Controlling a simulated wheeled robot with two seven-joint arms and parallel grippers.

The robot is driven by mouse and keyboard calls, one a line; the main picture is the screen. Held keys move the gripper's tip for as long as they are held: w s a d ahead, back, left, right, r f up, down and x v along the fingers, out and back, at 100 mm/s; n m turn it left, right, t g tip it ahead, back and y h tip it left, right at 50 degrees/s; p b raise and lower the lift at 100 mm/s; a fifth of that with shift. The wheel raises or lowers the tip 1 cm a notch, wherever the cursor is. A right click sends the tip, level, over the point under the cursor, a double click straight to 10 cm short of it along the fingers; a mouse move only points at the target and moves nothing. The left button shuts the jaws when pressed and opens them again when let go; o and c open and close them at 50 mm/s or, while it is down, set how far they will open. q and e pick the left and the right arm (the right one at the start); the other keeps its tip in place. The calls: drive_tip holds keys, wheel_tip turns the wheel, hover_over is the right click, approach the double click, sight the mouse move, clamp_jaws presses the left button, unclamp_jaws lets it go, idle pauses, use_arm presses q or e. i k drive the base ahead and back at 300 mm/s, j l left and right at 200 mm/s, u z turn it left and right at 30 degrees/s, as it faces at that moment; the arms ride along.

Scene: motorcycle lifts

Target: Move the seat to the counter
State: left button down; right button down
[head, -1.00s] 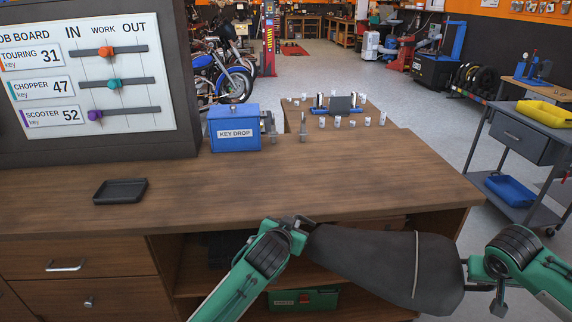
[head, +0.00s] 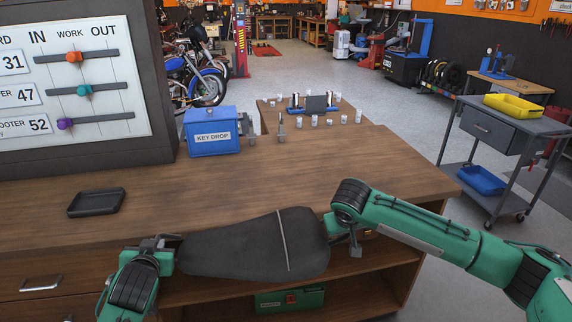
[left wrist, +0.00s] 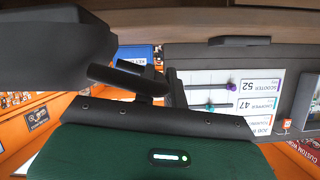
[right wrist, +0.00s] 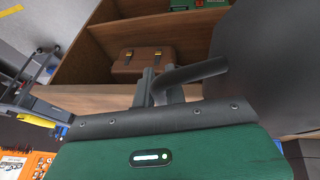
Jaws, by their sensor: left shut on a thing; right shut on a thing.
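The black seat (head: 250,248) is held level between my two grippers at the front edge of the wooden counter (head: 300,182). A pale strap crosses it near its right end. My left gripper (head: 168,250) is shut on the seat's narrow left end. My right gripper (head: 338,232) is shut at the seat's wide right end. In the left wrist view the seat (left wrist: 50,50) fills the upper left. In the right wrist view the dark seat (right wrist: 270,70) fills the right side beside a bent bar. The exact finger contact is hard to see.
On the counter stand a black tray (head: 97,202), a blue key drop box (head: 212,132) and the job board (head: 75,85). Small cups (head: 314,121) stand at the far end. The middle is clear. Below are open shelves with a green case (head: 290,299). A grey cart (head: 495,130) stands right.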

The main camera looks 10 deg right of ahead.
sight(281, 172)
drive_tip(key=i+l, duration=0.3)
drive_tip(key=i, duration=0.15)
drive_tip(key=i+l, duration=0.25)
drive_tip(key=i, duration=0.2)
drive_tip(key=i+l+u, duration=0.1)
drive_tip(key=i+l, duration=0.2)
drive_tip(key=i, duration=0.15)
